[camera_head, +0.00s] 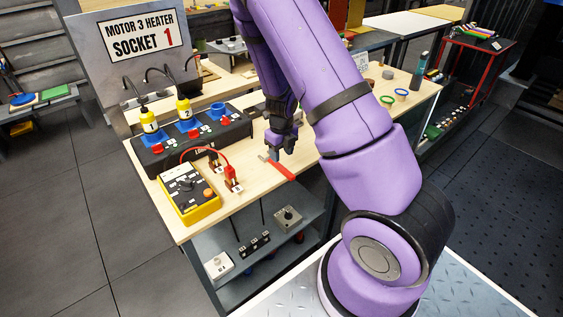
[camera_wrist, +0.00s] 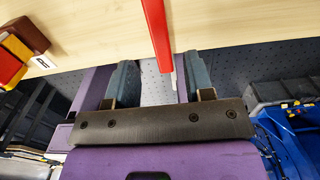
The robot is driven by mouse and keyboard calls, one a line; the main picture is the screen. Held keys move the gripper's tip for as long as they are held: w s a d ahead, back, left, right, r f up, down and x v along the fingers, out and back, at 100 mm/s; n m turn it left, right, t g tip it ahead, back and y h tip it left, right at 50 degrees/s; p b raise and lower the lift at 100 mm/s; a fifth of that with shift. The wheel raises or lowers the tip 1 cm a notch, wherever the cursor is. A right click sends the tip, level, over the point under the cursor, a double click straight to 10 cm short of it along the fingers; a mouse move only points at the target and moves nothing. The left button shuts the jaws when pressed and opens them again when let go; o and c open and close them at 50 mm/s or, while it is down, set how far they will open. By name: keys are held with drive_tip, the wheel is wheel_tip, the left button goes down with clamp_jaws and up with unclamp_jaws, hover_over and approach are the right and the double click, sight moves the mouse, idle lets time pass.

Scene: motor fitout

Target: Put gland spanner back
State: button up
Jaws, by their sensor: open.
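The gland spanner, a red bar (camera_head: 283,172) with a small grey piece by its left end, lies on the pale wooden bench top (camera_head: 330,140) near its front edge. My gripper (camera_head: 275,155) points down at the spanner's grey end. In the wrist view the red bar (camera_wrist: 156,30) runs from the top edge down to the gap between my two blue-grey fingers (camera_wrist: 160,65). The fingers are apart, with clear space on both sides of the bar. I cannot tell the exact height of the fingertips above the bench.
A yellow meter (camera_head: 189,193) with a red lead stands left of the spanner. Behind it is a dark socket block (camera_head: 190,142) with blue sockets and yellow plugs. Green and orange rings (camera_head: 401,92) and a bottle (camera_head: 420,68) are at the right. A lower shelf (camera_head: 260,255) holds small boxes.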

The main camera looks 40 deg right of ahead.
wheel_tip(320, 180, up, 7)
wheel_tip(320, 180, up, 9)
drive_tip(key=n+t+y, duration=0.1)
drive_tip(key=n+y, duration=0.1)
drive_tip(key=n, duration=0.6)
hover_over(281, 167)
drive_tip(key=s+a, duration=0.2)
drive_tip(key=a, duration=0.4)
drive_tip(key=s+a+r+n+t+y, duration=0.1)
drive_tip(key=s+a+r+n, duration=0.1)
drive_tip(key=r+n, duration=0.25)
drive_tip(key=s+a+r+n, duration=0.2)
drive_tip(key=s+r+n, duration=0.1)
drive_tip(key=r+n, duration=0.15)
drive_tip(key=s+a+r+n+t+h, duration=0.3)
drive_tip(key=s+r+n, duration=1)
drive_tip(key=s+n, duration=0.4)
drive_tip(key=shift+s+r+n, duration=0.15)
drive_tip(key=shift+r+n, duration=0.05)
drive_tip(key=shift+n, duration=0.6)
